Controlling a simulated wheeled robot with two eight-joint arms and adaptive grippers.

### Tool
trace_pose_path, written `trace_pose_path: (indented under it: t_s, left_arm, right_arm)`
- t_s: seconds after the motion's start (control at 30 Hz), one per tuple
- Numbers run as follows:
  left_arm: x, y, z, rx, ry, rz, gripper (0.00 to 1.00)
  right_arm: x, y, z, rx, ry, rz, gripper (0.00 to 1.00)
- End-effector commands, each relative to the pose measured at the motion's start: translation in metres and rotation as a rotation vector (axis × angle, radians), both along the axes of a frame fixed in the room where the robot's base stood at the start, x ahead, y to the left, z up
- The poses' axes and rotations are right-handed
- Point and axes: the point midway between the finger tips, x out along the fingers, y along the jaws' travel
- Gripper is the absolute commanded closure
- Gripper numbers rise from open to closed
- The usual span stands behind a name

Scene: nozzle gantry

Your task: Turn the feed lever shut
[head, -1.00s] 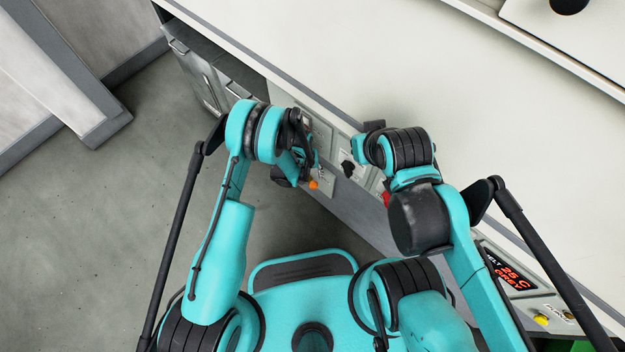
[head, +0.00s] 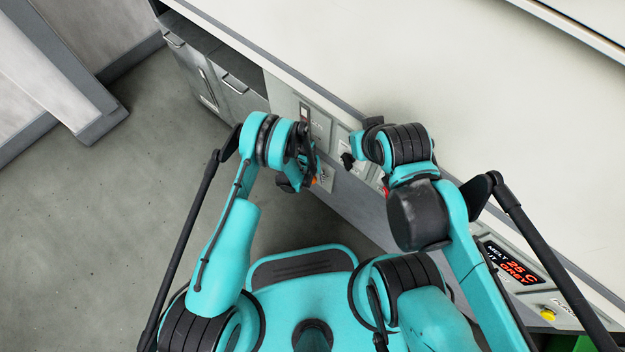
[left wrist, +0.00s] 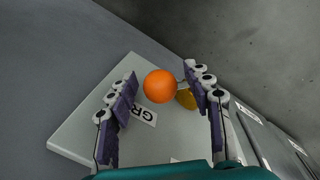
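A lever with an orange ball knob (left wrist: 159,86) stands on a light grey panel (left wrist: 88,122) in the left wrist view. A yellow-orange part (left wrist: 186,98) shows behind the knob, and a label beside it starts with "GR". My left gripper (left wrist: 162,102) is open, its fingers on either side of the knob with small gaps. In the head view the left gripper (head: 309,176) is at the counter's front panel, mostly covering the orange knob (head: 314,181). My right arm is bent over the counter edge; its fingers cannot be made out clearly.
The white counter top (head: 400,65) is clear. A red part (head: 384,189) sits on the front panel near the right arm. A display (head: 508,263) reads "MELT 25 C" and "GREY", with a yellow button (head: 547,314) below. Grey drawers (head: 235,84) stand left; floor is open there.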

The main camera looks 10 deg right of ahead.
Motion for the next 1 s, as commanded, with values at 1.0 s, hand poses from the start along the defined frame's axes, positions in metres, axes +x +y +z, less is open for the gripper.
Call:
trace_pose_path:
  t_s: [1.0]
  left_arm:
    - [0.018, 0.015, 0.016, -0.155, 0.194, 0.000, 1.00]
  right_arm:
    - [0.000, 0.000, 0.000, 0.000, 0.000, 0.000, 1.00]
